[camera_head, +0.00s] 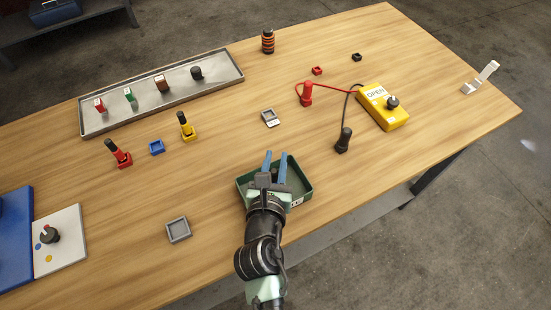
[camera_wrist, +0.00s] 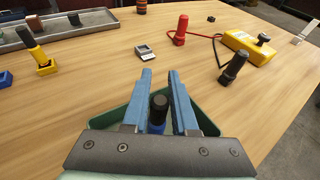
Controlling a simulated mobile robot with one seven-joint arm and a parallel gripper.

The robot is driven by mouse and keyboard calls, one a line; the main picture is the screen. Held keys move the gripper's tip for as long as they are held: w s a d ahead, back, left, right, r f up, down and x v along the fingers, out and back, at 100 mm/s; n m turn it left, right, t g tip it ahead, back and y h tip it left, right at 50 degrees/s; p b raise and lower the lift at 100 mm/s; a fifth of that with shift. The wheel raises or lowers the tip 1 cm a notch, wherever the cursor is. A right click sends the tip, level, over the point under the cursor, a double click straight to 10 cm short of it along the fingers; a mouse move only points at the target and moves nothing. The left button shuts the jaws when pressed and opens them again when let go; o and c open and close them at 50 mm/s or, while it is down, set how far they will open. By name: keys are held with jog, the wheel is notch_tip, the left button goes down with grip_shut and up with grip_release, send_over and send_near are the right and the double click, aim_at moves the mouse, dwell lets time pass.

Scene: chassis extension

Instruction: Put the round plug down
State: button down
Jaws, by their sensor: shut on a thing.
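My gripper (camera_head: 275,160) is over the green tray (camera_head: 302,180), with its blue fingers pointing away from me. In the wrist view the gripper (camera_wrist: 160,78) is shut on a round plug (camera_wrist: 158,106) with a black top and a blue lower part. The plug looks upright between the fingers, over the tray (camera_wrist: 112,116). Its lower end is hidden, so I cannot tell whether it touches the tray floor. In the head view the fingers hide the plug.
Red (camera_head: 122,158) and yellow (camera_head: 186,128) plugs stand in sockets beside an empty blue socket (camera_head: 157,147). Grey square holders (camera_head: 178,229) (camera_head: 270,117) lie left and beyond. A yellow box (camera_head: 383,106) has red (camera_head: 306,94) and black (camera_head: 344,140) cabled probes. Bare wood surrounds the tray.

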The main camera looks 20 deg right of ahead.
jog(key=shift+f, duration=0.5)
jog(key=c, duration=0.7)
grip_release()
jog(key=shift+r, duration=0.15)
jog(key=r+v, duration=0.1)
jog(key=v, duration=1.1)
jog(key=shift+b, duration=0.3)
